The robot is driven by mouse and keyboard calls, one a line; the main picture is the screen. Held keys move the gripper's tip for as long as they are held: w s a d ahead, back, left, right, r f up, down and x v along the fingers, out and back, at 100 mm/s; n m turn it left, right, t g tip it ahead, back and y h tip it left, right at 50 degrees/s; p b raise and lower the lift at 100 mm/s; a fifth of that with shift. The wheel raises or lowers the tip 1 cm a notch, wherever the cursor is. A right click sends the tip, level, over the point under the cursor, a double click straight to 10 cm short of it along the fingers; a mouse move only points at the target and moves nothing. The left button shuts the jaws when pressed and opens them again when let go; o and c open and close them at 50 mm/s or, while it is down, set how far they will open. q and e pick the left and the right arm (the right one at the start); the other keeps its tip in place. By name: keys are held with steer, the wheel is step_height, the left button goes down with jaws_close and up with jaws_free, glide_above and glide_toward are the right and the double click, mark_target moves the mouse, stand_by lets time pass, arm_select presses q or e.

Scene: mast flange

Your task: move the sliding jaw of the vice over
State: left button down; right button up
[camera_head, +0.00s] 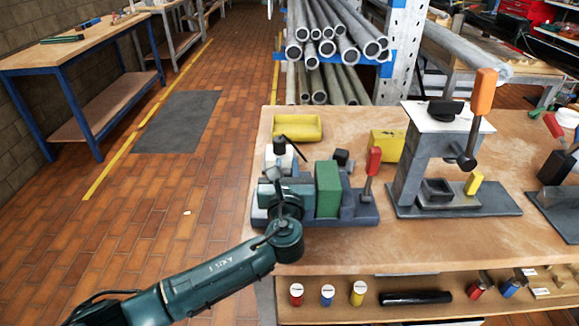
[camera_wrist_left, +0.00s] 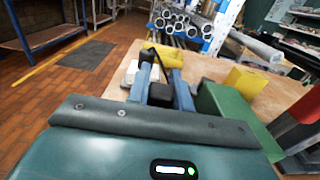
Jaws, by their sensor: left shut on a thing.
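The vice has a grey base (camera_head: 355,208) on the bench, a green block (camera_head: 327,188) standing on it and a red-handled lever (camera_head: 372,172) at its right end. My left gripper (camera_head: 280,172) is at the left end of the vice, left of the green block. In the left wrist view my left gripper (camera_wrist_left: 164,84) has its two blue-grey fingers on either side of a small black block (camera_wrist_left: 158,96), shut on it. Whether this block belongs to the sliding jaw is hard to tell, as my wrist hides much of that end. My right gripper is not in view.
A press with an orange handle (camera_head: 484,92) stands to the right. Metal pipes (camera_head: 335,30) are racked behind the bench.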

arm_select(q)
steer(key=a+p, duration=0.1)
steer(key=a, duration=0.2)
steer(key=shift+a, duration=0.1)
steer(key=shift+a+f, duration=0.1)
steer(key=shift+a, duration=0.05)
steer(key=c, duration=1.3)
jaws_free()
steer(key=shift+a, duration=0.2)
steer(key=shift+o, duration=0.3)
steer(key=shift+d, duration=0.1)
steer(key=s, duration=1.3)
steer(key=shift+s, duration=0.15)
